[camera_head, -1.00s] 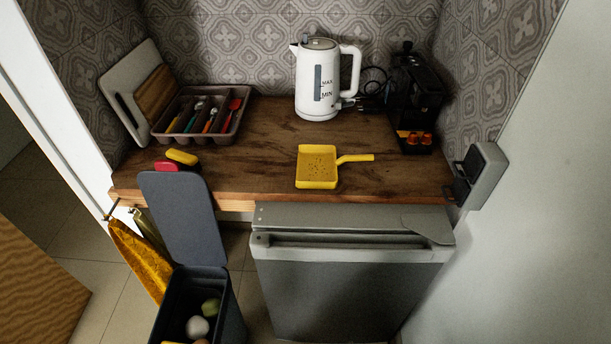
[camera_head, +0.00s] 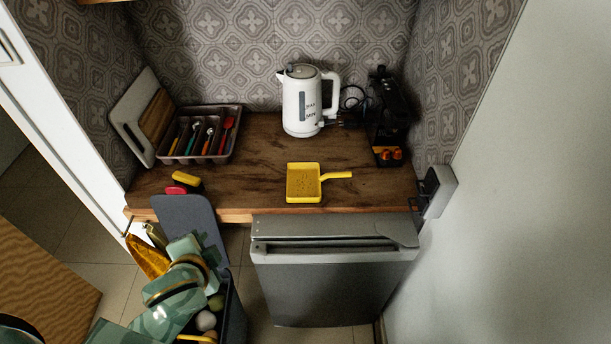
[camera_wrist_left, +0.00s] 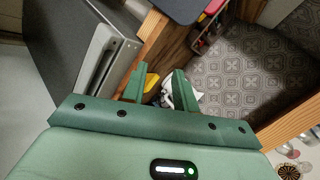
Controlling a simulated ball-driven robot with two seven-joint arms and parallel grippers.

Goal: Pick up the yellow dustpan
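The yellow dustpan (camera_head: 303,184) lies flat on the wooden counter near its front edge, its handle pointing right. A yellow piece of it (camera_wrist_left: 152,81) shows small between the fingers in the left wrist view. My left gripper (camera_head: 206,246) is in front of the counter, over the bin and against its lid in the picture, left of and apart from the dustpan. In the left wrist view its two green fingers (camera_wrist_left: 159,74) stand apart with nothing held. My right gripper is not in view.
The counter (camera_head: 252,155) holds a cutlery tray (camera_head: 237,153), white kettle (camera_head: 301,105) and black coffee machine (camera_head: 386,115). An open bin (camera_head: 235,315) with raised grey lid (camera_head: 180,212) stands front left, beside a fridge (camera_head: 335,290). Counter around the dustpan is clear.

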